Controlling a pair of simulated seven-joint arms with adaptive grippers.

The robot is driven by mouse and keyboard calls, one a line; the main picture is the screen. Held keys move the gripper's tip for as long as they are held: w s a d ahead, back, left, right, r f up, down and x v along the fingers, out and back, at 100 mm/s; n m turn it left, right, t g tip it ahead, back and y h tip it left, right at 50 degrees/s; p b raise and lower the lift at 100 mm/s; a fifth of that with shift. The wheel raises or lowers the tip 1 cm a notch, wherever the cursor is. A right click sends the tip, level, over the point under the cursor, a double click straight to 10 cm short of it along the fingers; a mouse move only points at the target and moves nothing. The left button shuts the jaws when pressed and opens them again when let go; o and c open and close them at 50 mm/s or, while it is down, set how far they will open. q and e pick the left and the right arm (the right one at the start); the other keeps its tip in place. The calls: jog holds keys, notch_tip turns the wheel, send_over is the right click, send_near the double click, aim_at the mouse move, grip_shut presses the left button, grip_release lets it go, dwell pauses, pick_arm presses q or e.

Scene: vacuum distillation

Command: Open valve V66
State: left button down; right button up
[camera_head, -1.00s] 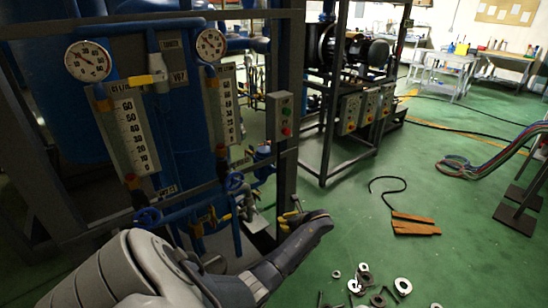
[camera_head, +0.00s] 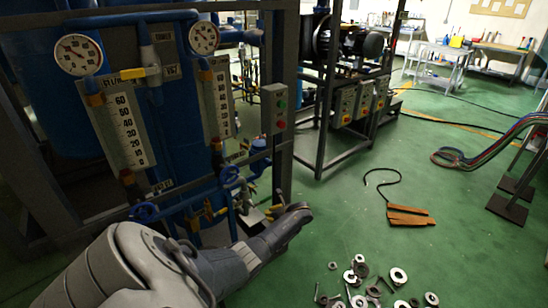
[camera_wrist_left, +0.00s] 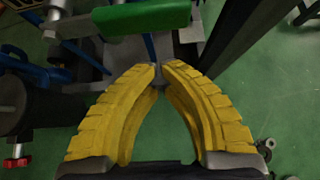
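I cannot read a V66 tag. In the head view the gripper is at the rig's lower right, fingers mostly hidden. My right gripper is not in view.
A dark frame post (camera_head: 284,110) carrying a push-button box (camera_head: 275,108) stands just behind the gripper. Loose washers and nuts (camera_head: 398,276) lie on the green floor at right, with orange-brown pieces (camera_head: 410,216) beyond.

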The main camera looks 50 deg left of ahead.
aim_at(262, 202)
pick_arm(q)
jog(key=shift+a+r, duration=0.2)
jog(key=shift+r, duration=0.65)
jog(key=shift+a+r, duration=0.2)
jog(key=shift+r, duration=0.65)
